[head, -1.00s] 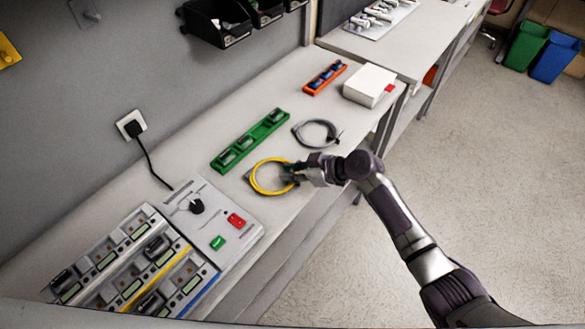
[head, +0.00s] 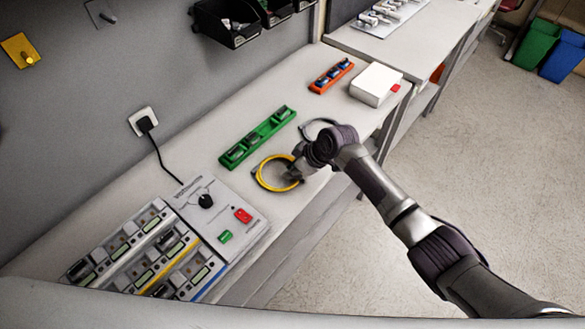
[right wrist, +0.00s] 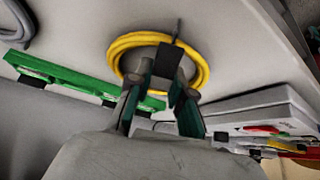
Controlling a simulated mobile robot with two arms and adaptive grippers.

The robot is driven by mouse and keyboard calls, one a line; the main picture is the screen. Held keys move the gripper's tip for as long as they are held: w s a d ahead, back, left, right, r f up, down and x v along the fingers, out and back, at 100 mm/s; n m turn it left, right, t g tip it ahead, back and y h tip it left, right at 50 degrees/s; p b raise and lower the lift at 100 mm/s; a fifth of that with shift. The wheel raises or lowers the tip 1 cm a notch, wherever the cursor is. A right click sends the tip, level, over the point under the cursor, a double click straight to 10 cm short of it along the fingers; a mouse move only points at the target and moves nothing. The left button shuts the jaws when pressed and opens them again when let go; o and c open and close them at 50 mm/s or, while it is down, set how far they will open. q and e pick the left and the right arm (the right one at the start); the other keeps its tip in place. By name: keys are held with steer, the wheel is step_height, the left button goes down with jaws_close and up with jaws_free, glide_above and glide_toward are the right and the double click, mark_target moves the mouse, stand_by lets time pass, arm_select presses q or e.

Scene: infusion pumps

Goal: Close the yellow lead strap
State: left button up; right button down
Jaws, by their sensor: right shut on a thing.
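The yellow lead (head: 262,183) lies coiled on the bench; it also shows in the right wrist view (right wrist: 118,50). Its dark strap (right wrist: 170,56) shows in the right wrist view at the coil's near side, between my fingertips. My right gripper (head: 297,172) is at the right side of the coil in the head view, with its fingers pointing down to it. In the right wrist view, the two fingers (right wrist: 162,88) are shut on the strap. Whether the strap's end is fastened cannot be seen. My left gripper is not in view.
A grey coiled lead (head: 308,127) lies behind my right wrist, partly hidden. A green rack (head: 258,137) and an orange rack (head: 331,76) lie farther back, near a white box (head: 375,84). A control panel (head: 222,215) stands at the near left.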

steer(key=c, duration=1)
jaws_free()
steer(key=shift+r, duration=0.1)
steer(key=v, duration=1.1)
steer(key=shift+d+r, duration=0.2)
steer(key=shift+r, duration=0.15)
steer(key=shift+s+f, duration=0.1)
steer(key=shift+s, duration=0.1)
